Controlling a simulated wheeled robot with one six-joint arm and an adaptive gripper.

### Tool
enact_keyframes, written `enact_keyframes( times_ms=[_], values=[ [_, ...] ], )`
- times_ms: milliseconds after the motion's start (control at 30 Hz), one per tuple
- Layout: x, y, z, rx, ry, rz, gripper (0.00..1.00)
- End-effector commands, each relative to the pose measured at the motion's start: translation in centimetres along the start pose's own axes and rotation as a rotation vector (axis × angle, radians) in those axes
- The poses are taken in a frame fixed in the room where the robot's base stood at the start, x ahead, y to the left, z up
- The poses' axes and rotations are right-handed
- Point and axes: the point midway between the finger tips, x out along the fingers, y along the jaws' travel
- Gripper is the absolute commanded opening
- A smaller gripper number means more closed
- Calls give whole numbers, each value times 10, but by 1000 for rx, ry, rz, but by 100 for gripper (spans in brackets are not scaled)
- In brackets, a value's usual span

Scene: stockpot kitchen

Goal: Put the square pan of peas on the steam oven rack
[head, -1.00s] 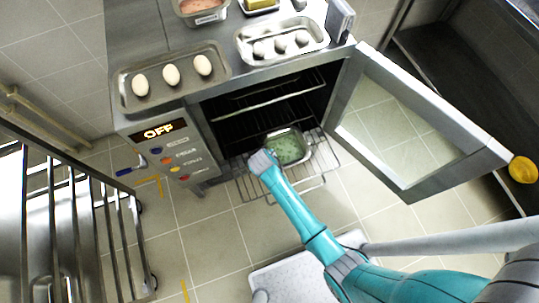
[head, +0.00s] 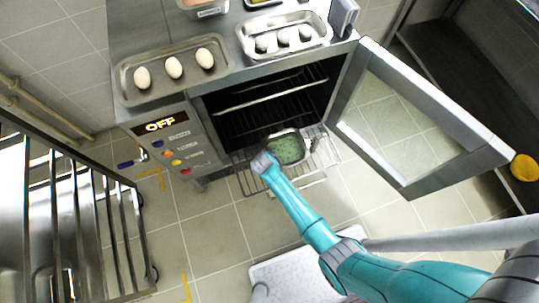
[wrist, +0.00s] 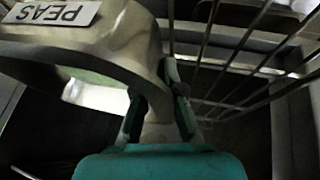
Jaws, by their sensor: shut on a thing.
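The square pan of peas (head: 289,149) is a metal pan with green contents, at the mouth of the steam oven, over the pulled-out wire rack (head: 250,183). In the wrist view the pan (wrist: 120,30) carries a label reading PEAS. My gripper (wrist: 158,105) is shut on the pan's near wall; in the head view my gripper (head: 264,163) is at the pan's left side. The rack's wires also show in the wrist view (wrist: 235,60). I cannot tell whether the pan's underside touches the rack. The steam oven (head: 185,125) reads OFF.
The oven's glass door (head: 425,125) stands open to the right. On the oven top are a tray of eggs (head: 125,85) and a tray of grey-white items (head: 270,50). A metal rail cart (head: 75,220) stands at left.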

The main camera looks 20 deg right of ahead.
Motion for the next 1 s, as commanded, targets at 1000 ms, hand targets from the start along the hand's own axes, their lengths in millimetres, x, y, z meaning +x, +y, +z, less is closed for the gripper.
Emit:
enact_keyframes(
  times_ms=[1000],
  values=[
    [-78,0,0,0,2,-2,33]
  ],
)
